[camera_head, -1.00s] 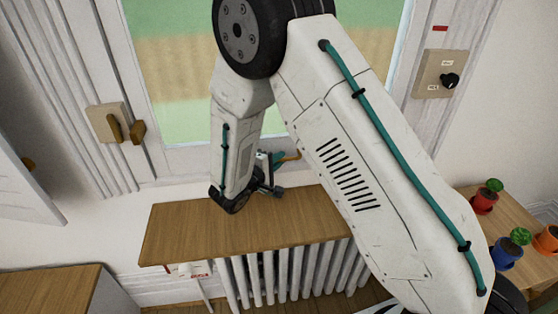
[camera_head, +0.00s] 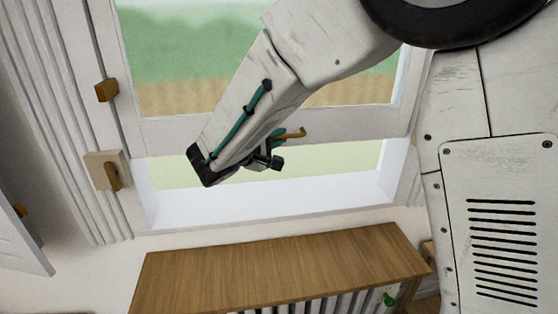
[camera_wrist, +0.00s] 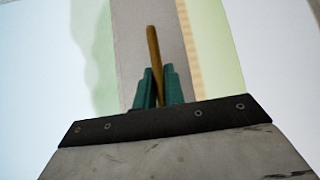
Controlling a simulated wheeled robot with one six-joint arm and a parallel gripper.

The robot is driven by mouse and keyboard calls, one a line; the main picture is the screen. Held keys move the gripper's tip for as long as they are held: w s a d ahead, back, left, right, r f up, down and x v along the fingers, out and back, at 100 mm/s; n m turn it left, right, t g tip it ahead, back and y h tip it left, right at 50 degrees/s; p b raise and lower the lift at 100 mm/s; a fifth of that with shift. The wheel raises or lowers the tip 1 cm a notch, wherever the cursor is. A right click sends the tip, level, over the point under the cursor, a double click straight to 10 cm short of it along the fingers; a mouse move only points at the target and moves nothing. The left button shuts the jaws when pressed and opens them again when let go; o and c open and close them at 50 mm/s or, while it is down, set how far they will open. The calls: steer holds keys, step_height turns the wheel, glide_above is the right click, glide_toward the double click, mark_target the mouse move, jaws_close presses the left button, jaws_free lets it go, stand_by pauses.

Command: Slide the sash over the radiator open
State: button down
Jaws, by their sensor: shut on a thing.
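The white-framed sash (camera_head: 360,127) over the radiator is raised. An open gap (camera_head: 330,165) shows between its bottom rail and the white sill. A brass-coloured handle (camera_head: 297,134) sticks out from the bottom rail. My gripper (camera_head: 283,137) is at this rail with its teal fingers shut on the handle. In the wrist view the two teal fingers (camera_wrist: 158,82) close around the handle (camera_wrist: 153,45), which stands in front of the grey rail (camera_wrist: 160,20). The right part of the sash is partly hidden by my arm.
A wooden shelf (camera_head: 270,265) lies below the sill, over the white radiator (camera_head: 320,306). A beige block with a brass catch (camera_head: 104,170) is on the left frame, and a brass piece (camera_head: 106,90) sits above it. My arm covers the right side.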

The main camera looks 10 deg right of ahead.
steer(key=shift+r, duration=1.2)
steer(key=c, duration=1.5)
jaws_free()
steer(key=shift+a, duration=0.1)
steer(key=v, duration=0.7)
steer(key=shift+s+a, duration=0.25)
